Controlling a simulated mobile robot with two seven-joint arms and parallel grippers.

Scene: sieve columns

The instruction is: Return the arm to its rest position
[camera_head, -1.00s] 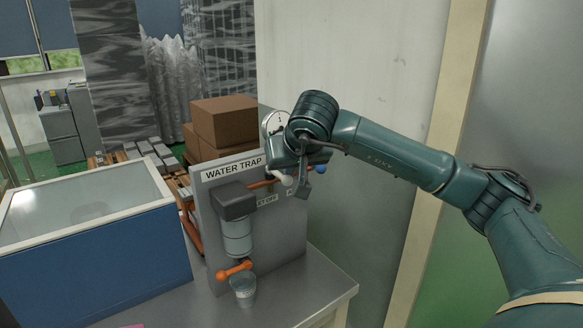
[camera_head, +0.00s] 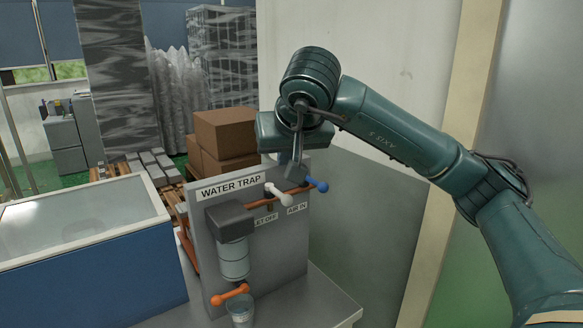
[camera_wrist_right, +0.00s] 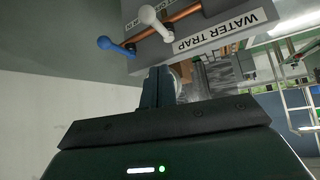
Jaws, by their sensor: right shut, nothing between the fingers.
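My right arm comes in from the right in the head view and bends down at the wrist. My right gripper (camera_head: 294,181) is shut and empty, in front of the upper right of the water trap panel (camera_head: 205,250). The wrist view shows its closed fingers (camera_wrist_right: 159,86) pointing toward the panel, apart from the handles. The white handle (camera_head: 279,194) and the blue handle (camera_head: 317,185) on the copper pipe lie close to the gripper in the head view. They also show in the wrist view. My left gripper is not in view.
The panel carries a grey filter bowl (camera_head: 234,259) and an orange valve handle (camera_head: 231,294), with a small cup (camera_head: 240,311) below. A blue glass-topped cabinet (camera_head: 90,275) stands left. Cardboard boxes (camera_head: 225,133) are behind. A wall (camera_head: 390,50) is close behind my arm.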

